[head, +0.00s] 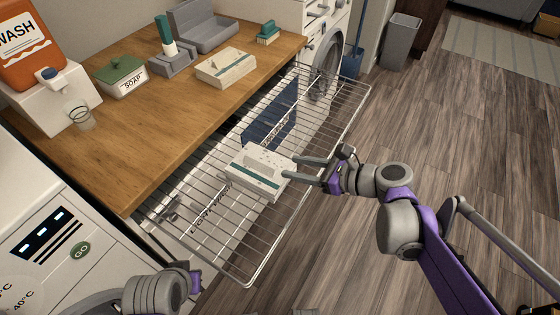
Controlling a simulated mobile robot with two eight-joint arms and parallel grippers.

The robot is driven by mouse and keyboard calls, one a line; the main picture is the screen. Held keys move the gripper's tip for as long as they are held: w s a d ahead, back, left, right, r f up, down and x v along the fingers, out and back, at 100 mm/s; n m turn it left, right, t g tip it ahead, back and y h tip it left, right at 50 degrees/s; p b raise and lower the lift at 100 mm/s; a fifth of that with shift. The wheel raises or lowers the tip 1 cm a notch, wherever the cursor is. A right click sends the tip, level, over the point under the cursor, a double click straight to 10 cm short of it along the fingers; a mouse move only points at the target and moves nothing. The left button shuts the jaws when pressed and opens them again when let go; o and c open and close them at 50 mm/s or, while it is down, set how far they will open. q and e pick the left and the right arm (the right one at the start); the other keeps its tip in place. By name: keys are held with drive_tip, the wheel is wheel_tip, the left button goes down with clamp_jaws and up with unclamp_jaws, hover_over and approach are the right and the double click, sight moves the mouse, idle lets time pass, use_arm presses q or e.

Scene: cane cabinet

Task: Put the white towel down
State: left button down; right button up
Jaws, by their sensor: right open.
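A white folded towel (262,172) with a teal stripe lies on the pulled-out wire drying rack (330,130). My right gripper (298,168) is at the towel's right end, its two fingers apart and reaching to the towel's edge. I cannot tell whether the fingers touch it. Part of my left arm shows at the bottom left, but its gripper fingers are not in view.
A dark blue cloth (272,118) hangs on the rack behind the towel. A second folded towel (226,68), a soap box (122,77), a glass (79,117) and a detergent dispenser (45,80) stand on the wooden counter (150,135). Floor at right is open.

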drive_tip(key=s+d+f+n+g+h, duration=0.1)
drive_tip(key=s+d+f+n+h, duration=0.3)
drive_tip(key=s+n, duration=0.5)
drive_tip(key=s+d+f+n+g+h, duration=0.2)
drive_tip(key=s+d+f+n+h, duration=0.3)
drive_tip(key=n, duration=1.1)
drive_tip(key=s+f+h, duration=0.1)
drive_tip(key=s+f, duration=0.2)
drive_tip(key=s, duration=0.2)
drive_tip(key=shift+d+h, duration=0.3)
drive_tip(key=shift+h, duration=0.1)
